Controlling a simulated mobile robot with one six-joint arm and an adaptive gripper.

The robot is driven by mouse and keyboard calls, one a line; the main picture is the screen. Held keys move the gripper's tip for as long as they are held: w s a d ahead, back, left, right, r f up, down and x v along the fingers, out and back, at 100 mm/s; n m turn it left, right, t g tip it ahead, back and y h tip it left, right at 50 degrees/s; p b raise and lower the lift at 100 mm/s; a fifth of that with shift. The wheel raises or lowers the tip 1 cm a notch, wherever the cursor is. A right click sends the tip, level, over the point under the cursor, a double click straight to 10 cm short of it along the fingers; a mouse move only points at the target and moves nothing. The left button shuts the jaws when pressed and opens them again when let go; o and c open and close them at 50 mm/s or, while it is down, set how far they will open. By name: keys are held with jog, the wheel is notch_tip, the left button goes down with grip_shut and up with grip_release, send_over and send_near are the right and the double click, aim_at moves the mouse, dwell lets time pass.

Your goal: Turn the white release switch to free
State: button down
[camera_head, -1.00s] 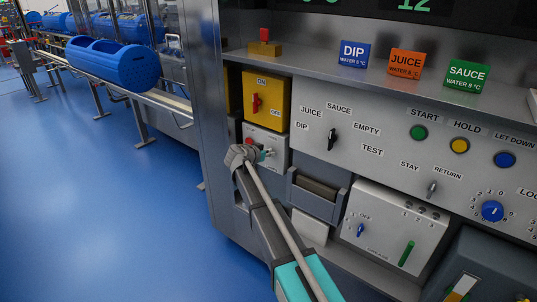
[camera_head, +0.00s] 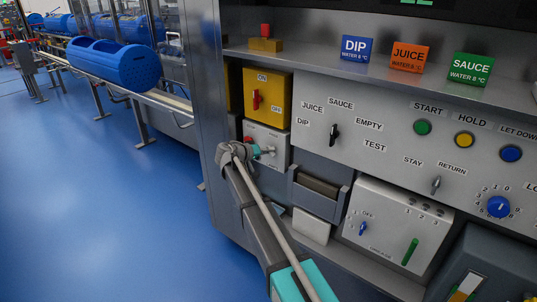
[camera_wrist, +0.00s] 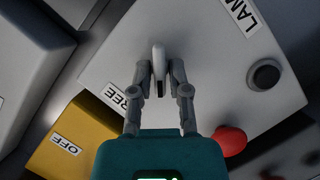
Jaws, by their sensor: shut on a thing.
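The white release switch (camera_wrist: 158,58) shows in the wrist view as a pale lever standing out from a light grey panel (camera_wrist: 205,75). My gripper (camera_wrist: 158,75) is shut on it, one finger on each side. A "FREE" label (camera_wrist: 121,96) lies left of the fingers, and a label beginning "LAM" (camera_wrist: 240,14) is at the upper right. In the head view the panel is the small grey box (camera_head: 280,140) below the yellow switch box. My gripper (camera_head: 265,152) is in front of it there, and the switch is too small to make out.
The yellow box (camera_head: 279,95) with a red handle is just above the panel. A red button (camera_wrist: 229,140) and a black button (camera_wrist: 265,75) are near my right finger in the wrist view. A grey bin (camera_head: 312,200) is below right. The blue floor (camera_head: 100,200) at left is clear.

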jog(key=shift+w+a+f+n+h+b, duration=0.1)
jog(key=shift+n+h+b, duration=0.2)
jog(key=shift+n, duration=0.2)
jog(key=shift+f+n+h+b, duration=0.1)
jog(key=shift+n+h+b, duration=0.2)
jog(key=shift+n, duration=0.2)
jog(key=shift+r, duration=0.1)
jog(key=c, duration=0.6)
grip_release()
jog(key=shift+r+m+p, duration=0.1)
jog(key=shift+m+p, duration=0.2)
jog(key=shift+p, duration=0.05)
